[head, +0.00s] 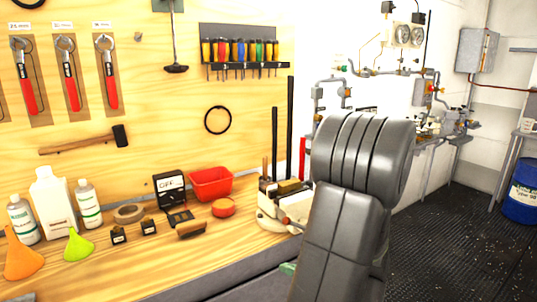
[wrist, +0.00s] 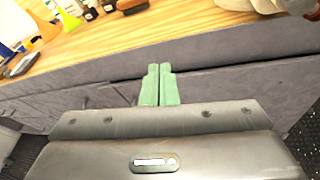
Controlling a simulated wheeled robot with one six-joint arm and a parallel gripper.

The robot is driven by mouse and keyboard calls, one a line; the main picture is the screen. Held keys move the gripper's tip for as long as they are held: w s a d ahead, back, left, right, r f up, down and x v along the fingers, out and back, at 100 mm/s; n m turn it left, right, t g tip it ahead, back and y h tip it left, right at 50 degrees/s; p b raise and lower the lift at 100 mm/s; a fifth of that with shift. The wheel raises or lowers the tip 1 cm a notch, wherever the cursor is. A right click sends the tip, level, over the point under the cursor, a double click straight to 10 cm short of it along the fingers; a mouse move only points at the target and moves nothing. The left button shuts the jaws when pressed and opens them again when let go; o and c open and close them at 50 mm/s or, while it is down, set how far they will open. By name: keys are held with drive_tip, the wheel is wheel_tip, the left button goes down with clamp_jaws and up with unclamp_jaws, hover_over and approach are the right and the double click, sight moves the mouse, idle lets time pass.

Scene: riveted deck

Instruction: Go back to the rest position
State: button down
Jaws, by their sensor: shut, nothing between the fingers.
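My gripper (wrist: 160,72) shows in the wrist view as two pale green fingers side by side. The fingers are shut against each other with nothing between them. They point toward the grey drawer front below the wooden workbench (wrist: 130,47) edge, and I cannot tell how far off they are. In the head view my grey arm fills the middle right and hides most of the gripper; only a bit of green shows beside the arm near the bench's front edge.
The workbench (head: 150,262) holds a red bin (head: 210,183), an orange funnel (head: 22,258), a green funnel (head: 77,246), white bottles (head: 53,200) and small items. Tools hang on the wooden wall. A blue drum (head: 521,192) stands far right. Dark floor (head: 450,225) right of my arm looks clear.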

drive_tip(key=s+a+n+g, duration=0.1)
drive_tip(key=a, duration=0.1)
drive_tip(key=s+a+r+n+g, duration=0.1)
drive_tip(key=s, duration=0.1)
drive_tip(key=shift+a+p, duration=0.3)
drive_tip(key=shift+a, duration=0.05)
drive_tip(key=shift+s, duration=0.1)
